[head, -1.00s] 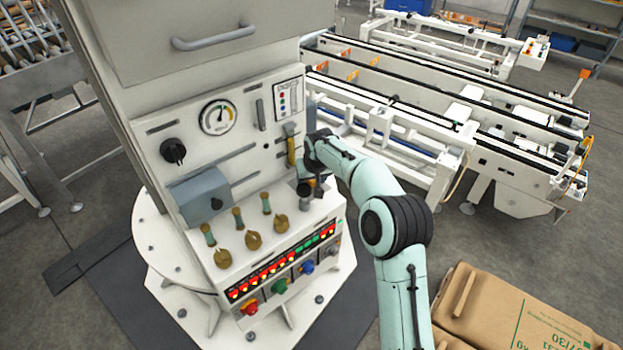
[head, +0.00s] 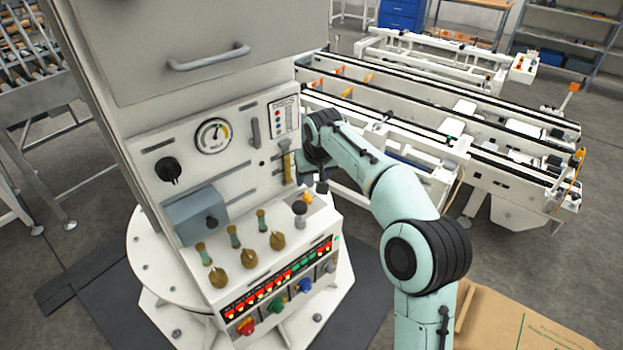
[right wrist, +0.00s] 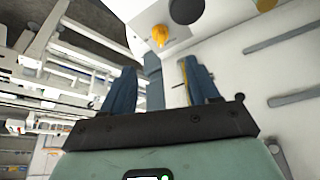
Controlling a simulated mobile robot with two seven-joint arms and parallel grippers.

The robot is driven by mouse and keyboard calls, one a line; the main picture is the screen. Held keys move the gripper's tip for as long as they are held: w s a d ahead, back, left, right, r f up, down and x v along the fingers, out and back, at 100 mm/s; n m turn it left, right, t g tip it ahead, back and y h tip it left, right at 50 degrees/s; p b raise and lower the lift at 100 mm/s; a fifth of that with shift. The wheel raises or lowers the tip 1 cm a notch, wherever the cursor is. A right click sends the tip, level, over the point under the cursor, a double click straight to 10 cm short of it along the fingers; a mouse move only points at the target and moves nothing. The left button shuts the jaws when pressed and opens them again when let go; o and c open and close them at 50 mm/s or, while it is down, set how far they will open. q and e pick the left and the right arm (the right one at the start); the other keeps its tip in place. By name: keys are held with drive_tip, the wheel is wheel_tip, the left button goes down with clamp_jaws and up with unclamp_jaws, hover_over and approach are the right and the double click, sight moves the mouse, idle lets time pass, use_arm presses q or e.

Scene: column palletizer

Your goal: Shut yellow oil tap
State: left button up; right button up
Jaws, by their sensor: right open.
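The yellow oil tap shows as an upright yellow handle (head: 287,165) on the right part of the white control panel, below a small grey-and-white fitting. My right gripper (right wrist: 160,88) is open, at the panel's right edge, close to this handle. In the right wrist view, a thin yellow strip of the handle (right wrist: 182,73) shows beside the right-hand blue finger, partly hidden by it. I cannot tell whether the finger touches it. Nothing is gripped between the fingers. In the head view, my wrist hides most of the gripper. My left gripper is not in view.
On the ledge below are a dark round knob (head: 299,208), a yellow-orange switch (right wrist: 160,35) and several brass taps with green handles (head: 233,236). A grey box (head: 197,215) sticks out left. A white conveyor (head: 440,120) stands right, a carton (head: 520,322) lower right.

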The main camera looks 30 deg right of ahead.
sight(306, 196)
drive_tip(key=w+f+m, duration=0.1)
drive_tip(key=f, duration=0.3)
drive_tip(key=w+f+m+h, duration=0.1)
drive_tip(key=w+f+m, duration=0.1)
drive_tip(key=f, duration=0.2)
drive_tip(key=w+d+f+m, duration=0.1)
drive_tip(key=w+f, duration=0.1)
drive_tip(key=f, duration=0.2)
drive_tip(key=shift+w+f+h, duration=0.2)
drive_tip(key=shift+h, duration=0.2)
